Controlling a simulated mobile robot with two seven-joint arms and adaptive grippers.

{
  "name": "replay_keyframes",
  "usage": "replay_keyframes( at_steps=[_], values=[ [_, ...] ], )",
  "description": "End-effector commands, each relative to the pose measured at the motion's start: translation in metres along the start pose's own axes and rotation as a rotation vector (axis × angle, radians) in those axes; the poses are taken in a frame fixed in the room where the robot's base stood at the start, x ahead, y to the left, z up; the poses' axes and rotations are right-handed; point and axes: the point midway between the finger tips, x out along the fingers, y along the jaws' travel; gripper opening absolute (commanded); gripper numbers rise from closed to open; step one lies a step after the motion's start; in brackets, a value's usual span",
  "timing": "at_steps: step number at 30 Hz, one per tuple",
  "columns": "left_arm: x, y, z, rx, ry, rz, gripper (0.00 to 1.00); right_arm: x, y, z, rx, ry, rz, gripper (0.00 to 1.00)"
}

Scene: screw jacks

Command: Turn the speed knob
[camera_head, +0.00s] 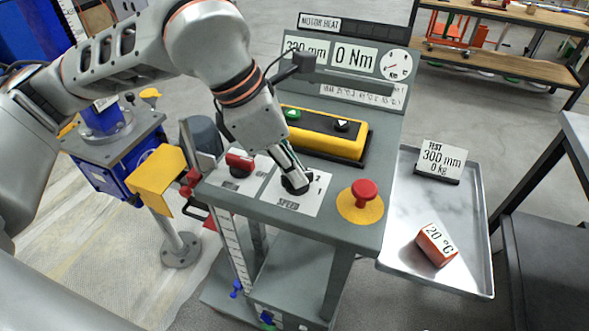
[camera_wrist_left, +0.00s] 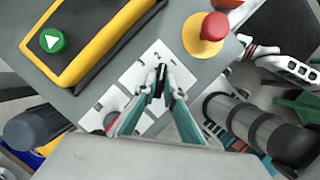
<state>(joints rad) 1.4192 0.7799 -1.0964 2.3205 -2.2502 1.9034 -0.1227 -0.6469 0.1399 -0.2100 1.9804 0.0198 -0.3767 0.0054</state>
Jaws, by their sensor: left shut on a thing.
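The speed knob (camera_head: 297,184) is small and black and sits on a white plate marked SPEED (camera_head: 290,203) on top of the grey control console (camera_head: 345,232). My left gripper (camera_head: 291,173) reaches down onto the knob from above and is shut on it. In the left wrist view the two fingertips (camera_wrist_left: 159,84) close around the dark knob, which they partly hide. The plate's scale marks are also partly covered. My right gripper is not in view.
A red mushroom button (camera_head: 365,192) stands right of the knob. A yellow pendant box (camera_head: 326,134) with green and black buttons lies behind. A red switch (camera_head: 240,161) is to the left. A metal tray (camera_head: 400,242) at right holds a red-brown block (camera_head: 436,245).

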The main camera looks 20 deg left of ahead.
Motion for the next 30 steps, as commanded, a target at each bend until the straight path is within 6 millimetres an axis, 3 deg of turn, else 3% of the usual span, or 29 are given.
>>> replay_keyframes(
  at_steps=[12,27,28,29,30],
  values=[
    [-0.0005,-0.0007,0.0007,-0.157,-0.002,0.066,0.0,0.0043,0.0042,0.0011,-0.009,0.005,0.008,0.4],
    [-0.001,-0.0007,0.0008,-0.174,-0.001,0.073,0.0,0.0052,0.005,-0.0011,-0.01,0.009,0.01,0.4],
    [-0.001,-0.0006,0.0008,-0.174,-0.001,0.073,0.17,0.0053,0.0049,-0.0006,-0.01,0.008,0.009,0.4],
    [-0.001,-0.0007,0.0008,-0.174,-0.001,0.072,0.25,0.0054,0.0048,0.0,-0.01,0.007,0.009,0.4],
    [-0.0009,-0.0007,0.0008,-0.174,-0.001,0.072,0.26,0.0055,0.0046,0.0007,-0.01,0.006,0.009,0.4]
  ],
)
